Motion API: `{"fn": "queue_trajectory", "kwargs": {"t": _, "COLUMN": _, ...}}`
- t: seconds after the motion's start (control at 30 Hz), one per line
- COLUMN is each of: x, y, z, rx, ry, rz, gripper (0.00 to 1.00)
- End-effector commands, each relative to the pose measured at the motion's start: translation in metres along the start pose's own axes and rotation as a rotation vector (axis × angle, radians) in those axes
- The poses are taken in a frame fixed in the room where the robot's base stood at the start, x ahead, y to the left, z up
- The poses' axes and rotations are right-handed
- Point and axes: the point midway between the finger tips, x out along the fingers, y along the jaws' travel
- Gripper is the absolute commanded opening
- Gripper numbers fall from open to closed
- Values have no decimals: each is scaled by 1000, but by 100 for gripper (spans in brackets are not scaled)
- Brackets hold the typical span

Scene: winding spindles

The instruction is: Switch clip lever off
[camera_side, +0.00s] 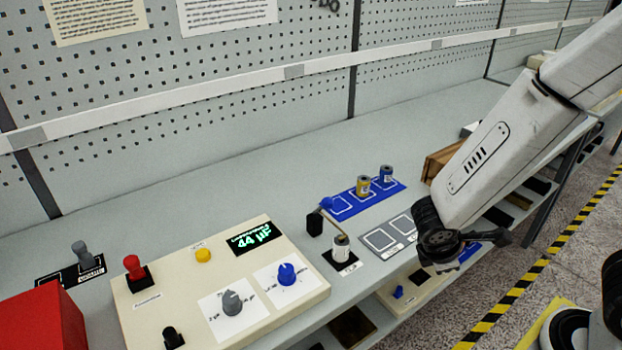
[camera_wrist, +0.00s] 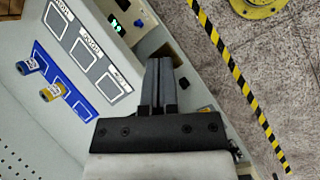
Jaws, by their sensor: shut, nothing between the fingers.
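I cannot tell for sure which lever is the clip lever, as the labels are too small to read. A small black-based fixture with a white cylinder (camera_side: 340,248) and a label stands right of the cream control box; a blue-tipped arm with a black block (camera_side: 315,223) is beside it. A red-knobbed lever (camera_side: 133,267), a grey-knobbed lever (camera_side: 82,256) and a black lever (camera_side: 172,338) stand further left. My gripper (camera_wrist: 159,62) is shut and empty in the wrist view, over the bench's front edge. In the side view its fingers are mostly hidden, well right of these levers.
The cream control box (camera_side: 180,290) carries a green display, a yellow button and two dials. A blue mat (camera_side: 345,207) holds a yellow spool (camera_side: 363,186) and a blue spool (camera_side: 386,174). A grey mat (camera_side: 381,240) lies in front. A red box (camera_side: 40,320) stands front left.

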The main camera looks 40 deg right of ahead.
Motion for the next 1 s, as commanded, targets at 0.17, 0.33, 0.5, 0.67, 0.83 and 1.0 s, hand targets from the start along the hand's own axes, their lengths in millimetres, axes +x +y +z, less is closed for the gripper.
{"fn": "queue_trajectory", "kwargs": {"t": 0.17, "x": 0, "y": 8, "z": -6, "rx": -199, "ry": -84, "rz": 143, "gripper": 0}}
{"fn": "queue_trajectory", "kwargs": {"t": 0.33, "x": -4, "y": 18, "z": -18, "rx": -375, "ry": -151, "rz": 297, "gripper": 0}}
{"fn": "queue_trajectory", "kwargs": {"t": 0.5, "x": -13, "y": 27, "z": -36, "rx": -539, "ry": -201, "rz": 466, "gripper": 0}}
{"fn": "queue_trajectory", "kwargs": {"t": 0.67, "x": -25, "y": 32, "z": -58, "rx": -685, "ry": -234, "rz": 638, "gripper": 0}}
{"fn": "queue_trajectory", "kwargs": {"t": 0.83, "x": -41, "y": 31, "z": -88, "rx": -827, "ry": -247, "rz": 832, "gripper": 0}}
{"fn": "queue_trajectory", "kwargs": {"t": 1.0, "x": -59, "y": 23, "z": -119, "rx": -951, "ry": -240, "rz": 1024, "gripper": 0}}
